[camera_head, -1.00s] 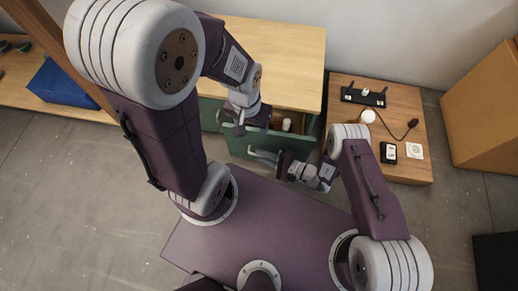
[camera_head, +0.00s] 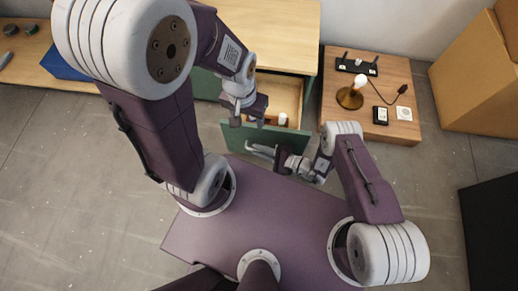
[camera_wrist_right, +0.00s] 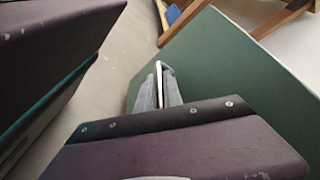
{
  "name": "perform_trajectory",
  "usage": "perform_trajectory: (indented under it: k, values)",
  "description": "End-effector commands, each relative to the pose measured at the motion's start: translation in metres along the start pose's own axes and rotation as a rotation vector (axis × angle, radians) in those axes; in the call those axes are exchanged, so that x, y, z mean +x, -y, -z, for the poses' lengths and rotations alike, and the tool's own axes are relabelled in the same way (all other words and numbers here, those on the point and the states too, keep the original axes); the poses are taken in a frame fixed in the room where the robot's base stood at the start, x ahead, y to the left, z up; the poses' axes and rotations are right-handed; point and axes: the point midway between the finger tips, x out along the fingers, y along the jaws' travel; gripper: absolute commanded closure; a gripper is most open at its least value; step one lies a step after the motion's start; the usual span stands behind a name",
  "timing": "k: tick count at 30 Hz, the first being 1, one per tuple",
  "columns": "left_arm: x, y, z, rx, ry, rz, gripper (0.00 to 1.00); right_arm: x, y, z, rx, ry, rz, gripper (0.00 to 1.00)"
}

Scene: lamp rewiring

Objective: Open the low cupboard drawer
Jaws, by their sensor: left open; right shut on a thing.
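The low cupboard (camera_head: 270,35) has a pale wooden top and a green drawer front (camera_head: 320,137). The drawer (camera_head: 288,93) stands well out, with its pale wooden inside showing. A small white object (camera_head: 282,119) lies in it near the front. My right gripper (camera_head: 264,151) is shut on the drawer handle. In the right wrist view, the pale handle bar (camera_wrist_right: 161,82) shows between the grey fingers, beside the green front (camera_wrist_right: 220,75). My left gripper (camera_head: 247,113) is open and empty above the drawer's left part, hiding some of it.
A wooden side table (camera_head: 390,65) at the right holds a black router (camera_head: 356,67), a brass-based lamp (camera_head: 349,97), a black device (camera_head: 380,116) and a white socket plate (camera_head: 403,113). A cardboard box (camera_head: 475,85) stands farther right. Floor is clear at left.

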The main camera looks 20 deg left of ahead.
Motion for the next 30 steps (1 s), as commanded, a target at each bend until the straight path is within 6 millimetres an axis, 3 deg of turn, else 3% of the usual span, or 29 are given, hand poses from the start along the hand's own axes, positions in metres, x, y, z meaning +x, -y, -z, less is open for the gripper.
perform_trajectory:
  k: [18, 19, 20, 30]
  values:
    - [-0.0015, 0.0000, 0.0002, 0.000, 0.000, 0.000, 0.44, -0.0006, 0.0000, 0.0013, 0.001, -0.004, 0.001, 1.00]
    - [-0.0015, 0.0000, 0.0002, 0.000, 0.000, 0.000, 0.44, -0.0006, 0.0000, 0.0013, 0.001, -0.005, 0.001, 0.84]
    - [-0.0015, 0.0000, 0.0002, 0.000, 0.000, 0.000, 0.44, -0.0006, 0.0000, 0.0012, 0.001, -0.004, 0.001, 0.80]
    - [-0.0038, -0.0001, 0.0004, 0.000, 0.000, 0.000, 0.44, -0.0027, 0.0011, 0.0001, 0.000, -0.002, 0.001, 0.80]
